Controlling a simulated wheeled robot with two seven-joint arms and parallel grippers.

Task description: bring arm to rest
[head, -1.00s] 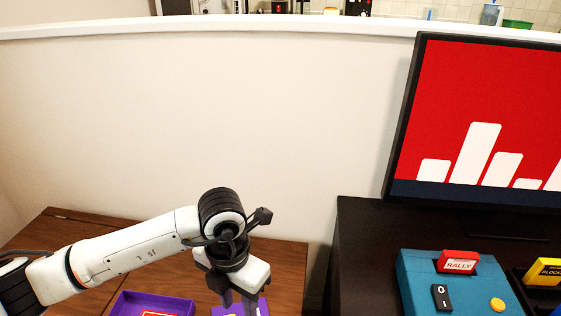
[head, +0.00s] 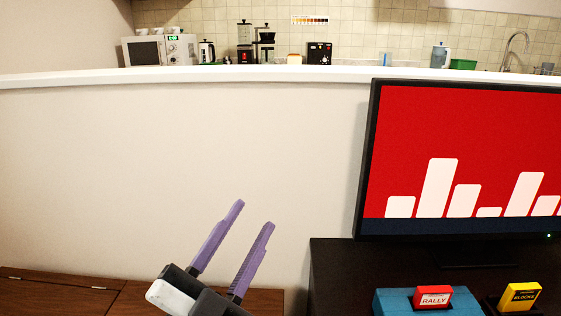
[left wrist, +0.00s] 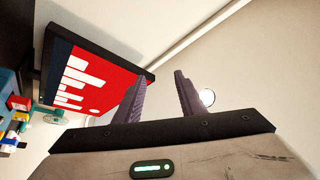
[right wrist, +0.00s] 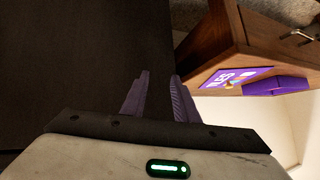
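My left gripper (head: 252,235) shows at the bottom middle of the head view, its two purple fingers pointing up and to the right, apart, with nothing between them. The left wrist view shows the same open, empty fingers (left wrist: 160,98) in front of the pale wall and the screen. My right gripper (right wrist: 161,98) shows only in the right wrist view. Its fingers are apart with a small gap and hold nothing. Behind them are a dark surface and a wooden cabinet.
A monitor (head: 465,150) stands on a dark cabinet (head: 335,275). In front of it are a teal console (head: 390,302) with a red RALLY cartridge (head: 433,297), and a yellow BLOCKS cartridge (head: 520,296). A wooden cabinet (head: 60,295) is at left; a purple box (right wrist: 275,86) shows in the right wrist view.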

